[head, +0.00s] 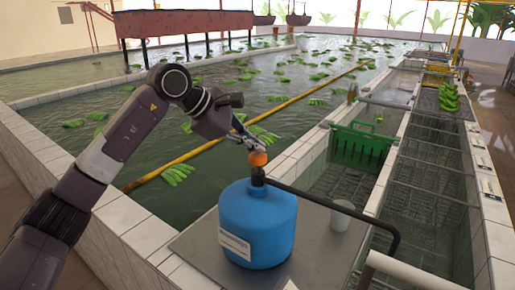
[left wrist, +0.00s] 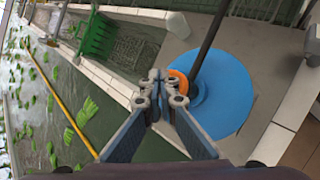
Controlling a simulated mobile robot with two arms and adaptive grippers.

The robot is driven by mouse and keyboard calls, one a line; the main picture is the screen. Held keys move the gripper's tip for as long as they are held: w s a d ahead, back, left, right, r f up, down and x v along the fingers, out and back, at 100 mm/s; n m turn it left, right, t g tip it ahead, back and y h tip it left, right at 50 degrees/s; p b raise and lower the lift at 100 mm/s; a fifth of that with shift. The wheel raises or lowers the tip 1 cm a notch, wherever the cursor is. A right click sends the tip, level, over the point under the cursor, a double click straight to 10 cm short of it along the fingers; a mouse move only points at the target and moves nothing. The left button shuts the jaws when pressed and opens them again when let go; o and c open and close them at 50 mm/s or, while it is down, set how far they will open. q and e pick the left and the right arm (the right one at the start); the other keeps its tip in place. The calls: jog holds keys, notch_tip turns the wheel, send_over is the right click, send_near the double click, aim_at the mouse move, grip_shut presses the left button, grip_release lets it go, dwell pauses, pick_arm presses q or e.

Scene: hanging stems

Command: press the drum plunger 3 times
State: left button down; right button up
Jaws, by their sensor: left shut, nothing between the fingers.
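A blue drum (head: 258,228) with a white label stands upright on a grey metal plate (head: 195,243). On its top is the plunger with an orange knob (head: 258,158), and a dark pipe (head: 340,208) runs from the top to the right. My left gripper (head: 252,143) is shut and empty, its fingertips just above the orange knob. In the left wrist view the closed fingertips (left wrist: 158,78) overlap the edge of the orange knob (left wrist: 180,80); I cannot tell whether they touch it. The blue drum (left wrist: 222,95) lies beyond. My right gripper is not in view.
A white cup (head: 342,215) stands on the plate right of the drum. A green crate (head: 362,146) sits over the channel to the right. A water tank with floating green banana bunches (head: 178,174) and a yellow pole (head: 205,146) lies behind my left arm.

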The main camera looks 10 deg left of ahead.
aim_at(256, 155)
pick_arm(q)
jog(key=shift+f, duration=0.65)
jog(key=shift+r, duration=0.1)
jog(key=shift+w+r+p, duration=0.1)
jog(key=shift+r+p, duration=0.75)
jog(key=shift+r, duration=0.65)
jog(key=shift+r+p, duration=0.5)
jog(key=shift+r, duration=0.1)
notch_tip(256, 155, up, 5)
jog(key=p, duration=0.3)
jog(key=shift+f, duration=0.1)
dwell(0.8)
